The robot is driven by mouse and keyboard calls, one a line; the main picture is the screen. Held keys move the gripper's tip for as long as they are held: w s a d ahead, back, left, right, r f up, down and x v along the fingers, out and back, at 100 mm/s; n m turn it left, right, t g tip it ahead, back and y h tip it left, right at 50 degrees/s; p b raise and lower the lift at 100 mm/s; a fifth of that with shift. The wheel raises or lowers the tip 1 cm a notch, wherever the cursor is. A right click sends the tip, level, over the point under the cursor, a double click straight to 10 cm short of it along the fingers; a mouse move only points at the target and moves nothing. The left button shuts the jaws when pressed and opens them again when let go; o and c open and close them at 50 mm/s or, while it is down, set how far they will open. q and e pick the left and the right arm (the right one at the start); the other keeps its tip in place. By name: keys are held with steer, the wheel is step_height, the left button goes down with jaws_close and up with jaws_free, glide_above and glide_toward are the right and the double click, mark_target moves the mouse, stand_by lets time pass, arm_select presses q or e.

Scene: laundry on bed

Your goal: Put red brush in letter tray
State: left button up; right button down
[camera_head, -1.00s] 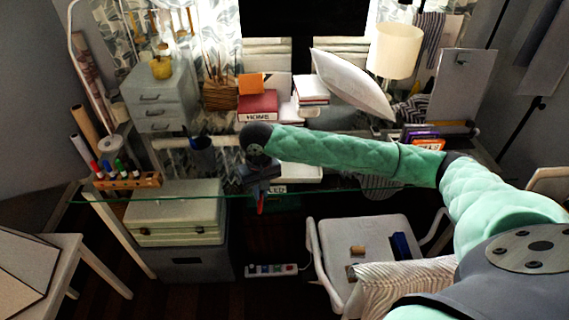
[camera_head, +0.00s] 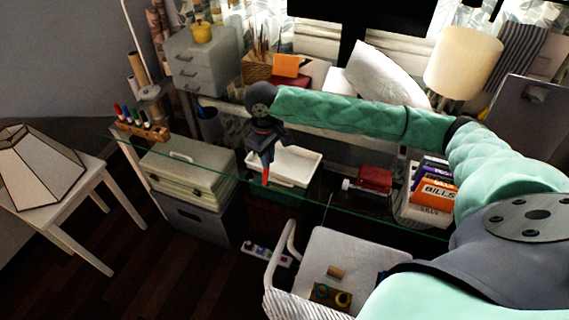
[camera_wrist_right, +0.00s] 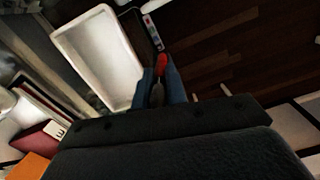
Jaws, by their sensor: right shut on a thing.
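My right gripper (camera_head: 263,152) is shut on the red brush (camera_head: 266,168), which points down below the fingers. The white letter tray (camera_head: 311,168) lies on the glass desk, just behind and right of the brush in the head view. In the right wrist view, the brush's red end (camera_wrist_right: 162,62) shows between the blue fingertips (camera_wrist_right: 160,82). The empty tray (camera_wrist_right: 66,42) is to its left there. The brush appears above the desk, beside the tray's near left edge; its exact height is unclear. My left gripper is not in view.
A file holder with folders (camera_head: 436,190) and a red box (camera_head: 375,179) stand right of the tray. A dark pen cup (camera_head: 209,128) and marker rack (camera_head: 140,130) are to the left. A white chair (camera_head: 355,258) stands in front of the glass edge.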

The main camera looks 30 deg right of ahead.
steer(key=s+d+r+n+t+h, duration=0.25)
steer(key=d+r+n, duration=0.7)
steer(key=n, duration=0.95)
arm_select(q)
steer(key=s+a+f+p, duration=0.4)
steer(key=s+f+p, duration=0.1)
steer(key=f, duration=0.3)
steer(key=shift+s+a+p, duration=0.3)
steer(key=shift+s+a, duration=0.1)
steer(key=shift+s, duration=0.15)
arm_select(e)
steer(key=w+f, duration=1.1)
steer(key=shift+w+f+g+y, duration=0.15)
steer(key=shift+f+g+y, duration=0.2)
steer(key=shift+g+y, duration=0.1)
steer(key=shift+f, duration=0.1)
